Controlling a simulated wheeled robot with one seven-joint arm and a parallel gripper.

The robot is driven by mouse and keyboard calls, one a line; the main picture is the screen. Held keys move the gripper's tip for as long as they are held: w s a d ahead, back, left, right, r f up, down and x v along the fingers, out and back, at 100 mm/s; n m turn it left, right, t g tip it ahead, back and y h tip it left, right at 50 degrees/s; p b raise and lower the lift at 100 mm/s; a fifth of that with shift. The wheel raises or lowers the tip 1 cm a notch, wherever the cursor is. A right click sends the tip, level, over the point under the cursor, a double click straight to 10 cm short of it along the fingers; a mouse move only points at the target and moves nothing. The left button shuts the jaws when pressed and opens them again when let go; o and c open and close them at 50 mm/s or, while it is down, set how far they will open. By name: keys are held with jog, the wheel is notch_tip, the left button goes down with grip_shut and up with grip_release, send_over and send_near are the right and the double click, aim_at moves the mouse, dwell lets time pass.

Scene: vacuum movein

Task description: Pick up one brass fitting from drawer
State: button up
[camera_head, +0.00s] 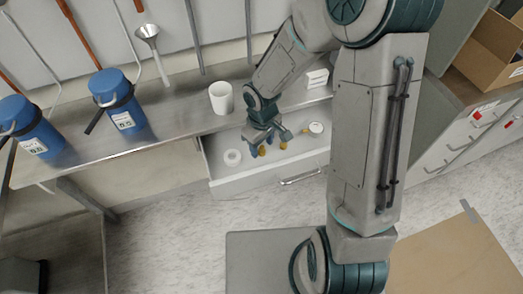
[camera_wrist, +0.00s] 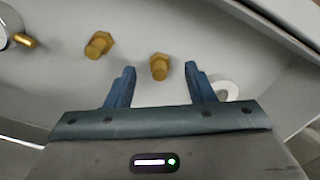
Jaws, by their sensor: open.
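In the wrist view, a brass fitting (camera_wrist: 159,67) lies in the drawer between and a little beyond my open fingertips. A second brass fitting (camera_wrist: 99,44) lies to the left, outside the fingers. My gripper (camera_wrist: 159,76) is open and empty, with a blue finger on each side. In the head view, my gripper (camera_head: 268,150) reaches down into the open drawer (camera_head: 262,181) under the steel counter. Small brass fittings (camera_head: 284,145) show beside the fingers there, partly hidden by them.
A white ring (camera_wrist: 224,88) lies by the right finger. A round gauge with a brass stem (camera_wrist: 25,40) lies at the far left of the wrist view. A white cup (camera_head: 221,98) and blue containers (camera_head: 118,98) stand on the counter (camera_head: 180,117). The drawer walls are close around the gripper.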

jog(key=shift+f, duration=0.85)
grip_shut()
jog(key=shift+r, duration=0.15)
